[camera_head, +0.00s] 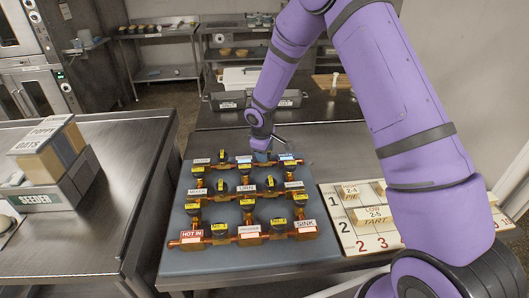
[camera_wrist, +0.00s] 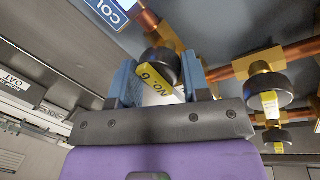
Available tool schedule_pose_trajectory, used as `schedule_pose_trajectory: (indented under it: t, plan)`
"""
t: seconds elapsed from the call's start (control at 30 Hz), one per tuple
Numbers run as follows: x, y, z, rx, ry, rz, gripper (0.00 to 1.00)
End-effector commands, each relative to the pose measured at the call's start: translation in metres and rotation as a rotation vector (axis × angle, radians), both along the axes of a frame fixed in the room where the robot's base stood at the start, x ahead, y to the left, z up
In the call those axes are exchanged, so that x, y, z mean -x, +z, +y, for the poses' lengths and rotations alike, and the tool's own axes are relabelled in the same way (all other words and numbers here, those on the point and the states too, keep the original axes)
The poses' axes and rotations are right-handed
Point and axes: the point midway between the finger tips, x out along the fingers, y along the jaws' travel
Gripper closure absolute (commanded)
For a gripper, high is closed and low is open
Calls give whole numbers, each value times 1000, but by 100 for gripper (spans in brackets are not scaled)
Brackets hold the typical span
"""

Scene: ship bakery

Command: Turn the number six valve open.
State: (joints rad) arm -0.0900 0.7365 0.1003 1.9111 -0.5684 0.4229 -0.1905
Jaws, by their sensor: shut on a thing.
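The number six valve (camera_wrist: 162,62) has a round black knob and a yellow tag reading NO. 6. In the wrist view it sits between the two blue fingers of my gripper (camera_wrist: 160,82), which is shut on it. In the head view my gripper (camera_head: 262,154) is at the far right part of the grey valve board (camera_head: 190,262), and it hides most of this valve. Brass fittings and copper pipe run behind the knob. The angle of the knob is hard to read.
Several other black knobs with yellow tags stand close by, one (camera_wrist: 267,93) beside my gripper. A numbered white board (camera_head: 345,238) with small signs lies to the right.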

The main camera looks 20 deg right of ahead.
Motion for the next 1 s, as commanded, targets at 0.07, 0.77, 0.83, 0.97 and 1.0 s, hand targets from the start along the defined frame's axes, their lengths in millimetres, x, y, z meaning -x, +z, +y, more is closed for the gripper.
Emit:
schedule_pose_trajectory:
  t: [0.07,0.77,0.83,0.97,1.0]
  plan:
    - [-1,1,0,-1,22,-3,81]
    - [-1,1,0,-1,57,-3,46]
    - [-1,1,0,-1,56,-3,46]
    - [0,1,0,-1,56,-2,46]
    - [0,1,0,-1,56,-2,46]
